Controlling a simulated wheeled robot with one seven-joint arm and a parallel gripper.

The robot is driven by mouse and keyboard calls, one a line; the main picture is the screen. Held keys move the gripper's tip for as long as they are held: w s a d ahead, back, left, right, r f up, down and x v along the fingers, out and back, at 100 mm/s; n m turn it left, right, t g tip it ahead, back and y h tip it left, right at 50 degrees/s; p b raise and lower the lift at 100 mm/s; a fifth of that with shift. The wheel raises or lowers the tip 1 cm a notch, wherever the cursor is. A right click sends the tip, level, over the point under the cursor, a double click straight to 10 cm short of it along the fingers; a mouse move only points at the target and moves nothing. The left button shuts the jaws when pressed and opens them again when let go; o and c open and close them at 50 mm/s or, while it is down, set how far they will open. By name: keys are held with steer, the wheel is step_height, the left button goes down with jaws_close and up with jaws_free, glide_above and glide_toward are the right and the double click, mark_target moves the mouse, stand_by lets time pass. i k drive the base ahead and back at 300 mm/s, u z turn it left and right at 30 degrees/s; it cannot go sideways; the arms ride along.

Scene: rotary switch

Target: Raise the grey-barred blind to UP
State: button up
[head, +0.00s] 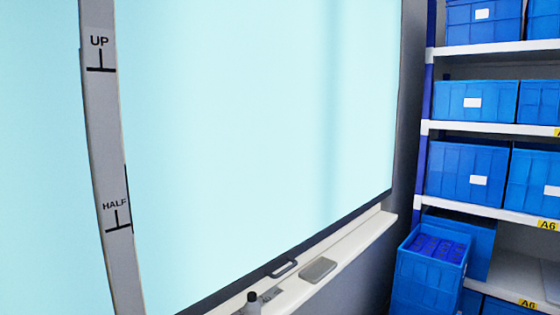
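A large pale cyan panel (250,120) fills the middle of the head view; I cannot tell whether it is blind cloth or bright window. A dark grey bar (330,226) runs along its lower edge, just above a white sill. A grey loop handle (284,268) sits at this bar, low in the view. A pale upright strip (104,150) at the left carries the mark UP (100,42) near the top and HALF (115,205) lower down. The bar's left end is out of view. My gripper is not in view.
The white sill (350,243) holds a flat grey object (318,270) and a dark-topped upright object (253,302), cut off below. At the right stands a shelf rack (490,210) with several blue bins (468,170). An open blue bin (430,272) stands close to the sill's right end.

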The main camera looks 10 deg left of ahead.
mark_target(234, 173)
steer(key=u, duration=0.45)
steer(key=i, duration=1.1)
steer(key=u, duration=0.25)
